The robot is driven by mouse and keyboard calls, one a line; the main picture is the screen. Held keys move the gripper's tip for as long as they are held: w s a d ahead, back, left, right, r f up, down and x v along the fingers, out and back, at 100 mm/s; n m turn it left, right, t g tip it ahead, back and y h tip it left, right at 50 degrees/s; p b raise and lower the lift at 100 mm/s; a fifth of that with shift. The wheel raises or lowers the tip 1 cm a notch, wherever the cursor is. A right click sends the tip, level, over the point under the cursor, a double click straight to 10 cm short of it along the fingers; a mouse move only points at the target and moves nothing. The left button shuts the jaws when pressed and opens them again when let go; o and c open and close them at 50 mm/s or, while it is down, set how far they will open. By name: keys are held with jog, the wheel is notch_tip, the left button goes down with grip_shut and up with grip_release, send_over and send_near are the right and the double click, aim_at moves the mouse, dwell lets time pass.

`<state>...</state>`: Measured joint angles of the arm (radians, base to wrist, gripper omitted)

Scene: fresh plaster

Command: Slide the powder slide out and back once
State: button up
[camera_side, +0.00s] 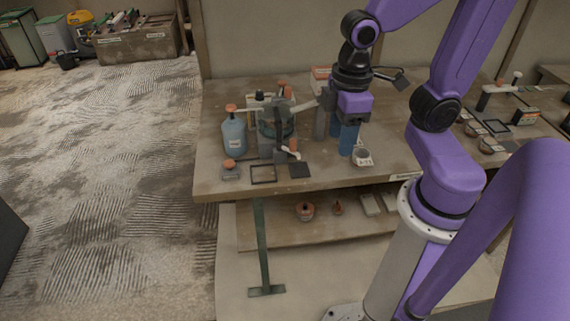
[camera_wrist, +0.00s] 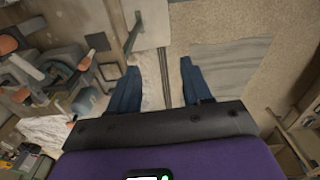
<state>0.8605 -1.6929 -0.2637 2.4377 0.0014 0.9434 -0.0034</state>
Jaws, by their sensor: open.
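A dark grey-green bench device (camera_side: 277,130) stands on the left part of the table, with orange-tipped parts and a pale handle (camera_side: 289,152) sticking out low at its front right. I cannot tell for certain which part is the powder slide. My gripper (camera_side: 342,136) has blue fingers pointing down, to the right of the device and apart from it. In the wrist view my gripper (camera_wrist: 160,88) is open, with nothing between its fingers. Grey and orange parts of the device (camera_wrist: 40,75) show at the left there, partly cut off by the frame.
A blue bottle (camera_side: 234,136) with an orange cap stands left of the device. A small labelled cup (camera_side: 362,156) sits close to my fingers. A black frame (camera_side: 263,174) and a dark square (camera_side: 299,170) lie at the front edge. The lower shelf (camera_side: 270,233) holds small items.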

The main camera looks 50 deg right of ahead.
jog(key=s+n, duration=0.1)
jog(key=s, duration=0.2)
jog(key=s+a+n, duration=0.1)
jog(key=shift+s+a+f+n, duration=0.1)
jog(key=shift+s+f+n, duration=0.1)
jog(key=shift+f+n, duration=0.1)
jog(key=shift+s, duration=0.3)
jog(key=shift+c, duration=0.9)
jog(key=shift+f, duration=0.1)
jog(key=c, duration=0.5)
jog(key=shift+w+f+n+h, duration=0.2)
jog(key=shift+w+n+h, duration=0.1)
jog(key=shift+n, duration=0.2)
grip_shut()
jog(key=w+d+f+n+g+h, duration=0.2)
jog(key=w+f+n+h, duration=0.1)
jog(key=w+n+h, duration=0.6)
jog(key=w+d+f+n+g+h, duration=0.1)
jog(key=w+f+n+g+h, duration=0.15)
jog(key=w+n+h, duration=0.7)
jog(key=s+d+n+y, duration=0.1)
jog(key=s+d+n, duration=0.1)
jog(key=d, duration=1.1)
jog(key=shift+s+d+t, duration=0.15)
jog(key=shift+s+t, duration=0.05)
jog(key=shift+t, duration=0.25)
